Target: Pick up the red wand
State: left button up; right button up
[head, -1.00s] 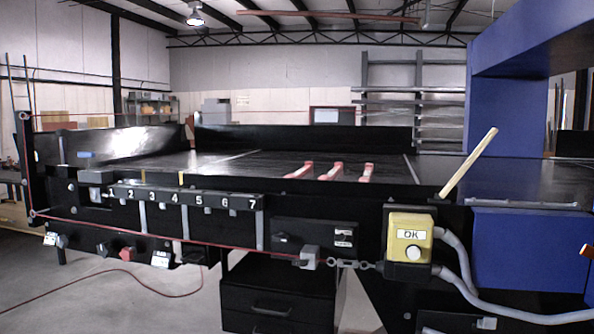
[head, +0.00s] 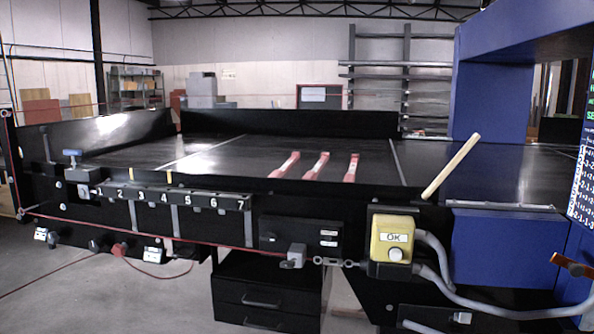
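No single object is plainly the red wand. Three slim red and pale pieces lie side by side on the black conveyor belt: the left piece (head: 285,165), the middle piece (head: 316,166) and the right piece (head: 351,168). A red-orange piece (head: 575,265) shows at the right edge below the screen; I cannot tell whether it is a wand or a handle. A pale, wood-coloured stick (head: 451,167) leans up to the right behind the yellow OK box. Neither of my grippers is in view.
The conveyor (head: 150,155) has a numbered front rail (head: 180,197) marked 1 to 7. A yellow OK box (head: 394,239) with grey hoses sticks out in front. A blue detector housing (head: 490,100) and a screen (head: 584,190) stand at the right. Open floor lies at lower left.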

aim_at(295, 155)
jog(key=i+j+z, duration=0.1)
jog(key=z, duration=0.3)
jog(key=j+z, duration=0.25)
jog(key=z, duration=0.2)
jog(key=j+z, duration=0.25)
jog(key=z, duration=0.15)
jog(key=j+z, duration=0.15)
jog(key=j, duration=0.5)
jog(key=k+j+z, duration=0.2)
jog(key=j, duration=0.5)
jog(key=j+z, duration=0.15)
jog(key=j, duration=0.5)
